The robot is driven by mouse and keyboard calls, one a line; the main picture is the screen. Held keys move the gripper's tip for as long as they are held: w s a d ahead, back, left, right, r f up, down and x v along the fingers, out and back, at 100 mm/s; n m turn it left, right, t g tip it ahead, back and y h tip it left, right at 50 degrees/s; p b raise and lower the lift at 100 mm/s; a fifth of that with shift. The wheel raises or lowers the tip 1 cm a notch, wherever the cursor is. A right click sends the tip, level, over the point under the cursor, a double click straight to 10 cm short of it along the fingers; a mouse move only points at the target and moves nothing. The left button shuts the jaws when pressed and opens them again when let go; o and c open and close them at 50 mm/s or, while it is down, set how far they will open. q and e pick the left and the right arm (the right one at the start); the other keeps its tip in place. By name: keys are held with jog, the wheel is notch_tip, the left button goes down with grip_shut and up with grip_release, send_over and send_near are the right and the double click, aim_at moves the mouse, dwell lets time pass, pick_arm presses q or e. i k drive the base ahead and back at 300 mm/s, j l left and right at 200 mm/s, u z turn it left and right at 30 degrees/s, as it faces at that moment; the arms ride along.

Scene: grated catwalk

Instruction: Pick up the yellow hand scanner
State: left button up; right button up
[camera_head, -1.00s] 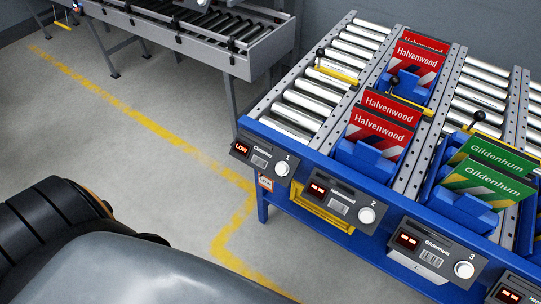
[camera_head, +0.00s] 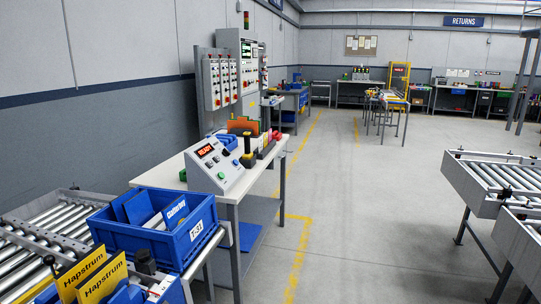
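No other clear hand scanner shows. The grey console (camera_head: 216,169) has a lit red display and several buttons. Neither of my grippers is in view.
A blue crate (camera_head: 158,246) marked T-31 holds items at the front left, near yellow Hapstrum cards (camera_head: 92,277) and a roller conveyor (camera_head: 38,240). Another conveyor (camera_head: 495,182) stands at the right. The floor (camera_head: 370,220) between is clear. Control cabinets (camera_head: 218,82) stand behind the table.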

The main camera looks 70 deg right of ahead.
aim_at(248, 154)
jog(key=z, duration=2.05)
jog(key=u, duration=3.45)
jog(key=k+l, duration=0.15)
jog(key=l, duration=0.15)
jog(key=k+l+z, duration=0.1)
jog(key=l, duration=0.25)
jog(key=k+l, duration=0.25)
jog(key=k+l+z, duration=0.1)
jog(key=l, duration=0.3)
jog(key=k+l, duration=0.2)
jog(key=l, duration=0.15)
jog(key=k+l+z, duration=0.1)
jog(key=l, duration=0.25)
jog(key=k+l, duration=0.2)
jog(key=l, duration=0.15)
jog(key=z, duration=0.05)
